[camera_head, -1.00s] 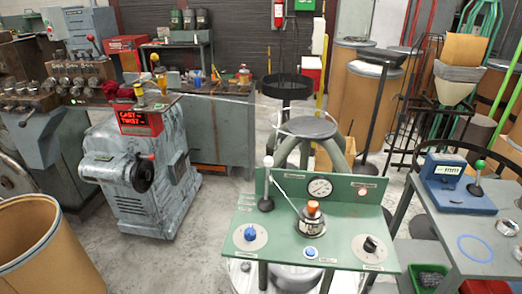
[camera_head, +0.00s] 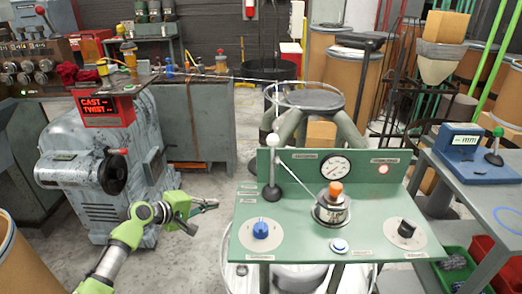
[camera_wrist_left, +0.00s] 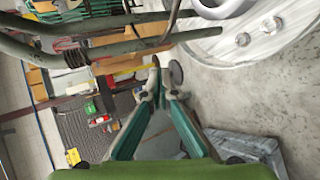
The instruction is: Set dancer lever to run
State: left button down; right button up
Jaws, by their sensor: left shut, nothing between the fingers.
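The lever (camera_head: 272,172) with a pale ball knob stands nearly upright in a dark base at the back left of the green control panel (camera_head: 300,230). I cannot read its small label. My left gripper (camera_head: 208,206), on a lime-green arm, is left of the panel, apart from the lever and lower than its knob in the picture. It points right, its fingers shut and empty. The left wrist view shows the fingertips (camera_wrist_left: 163,88) close together, with nothing between them. The lever is not clearly seen in that view. My right gripper is not in view.
The panel also has a blue knob (camera_head: 261,229), a black knob (camera_head: 405,229), an orange-topped part (camera_head: 334,203) and a gauge (camera_head: 334,164). A grey machine (camera_head: 95,175) with a red display stands at left, a side table (camera_head: 490,195) at right. Bare floor lies between machine and panel.

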aim_at(273, 158)
pick_arm(q)
jog(key=s+d+r+h+b, duration=0.1)
jog(key=d+r+h, duration=0.1)
jog(key=r, duration=0.7)
jog(key=s+d+r+m+g+h+b, duration=0.1)
jog(key=d+r+h, duration=0.1)
jog(key=r, duration=0.6)
jog(key=s+d+r+m+h+b, duration=0.1)
jog(key=s+d+r+h, duration=0.1)
jog(key=r, duration=0.7)
jog(key=shift+d+r+g+h+b, duration=0.3)
jog(key=shift+d+r+h+b, duration=0.05)
jog(key=shift+d+h+b, duration=0.05)
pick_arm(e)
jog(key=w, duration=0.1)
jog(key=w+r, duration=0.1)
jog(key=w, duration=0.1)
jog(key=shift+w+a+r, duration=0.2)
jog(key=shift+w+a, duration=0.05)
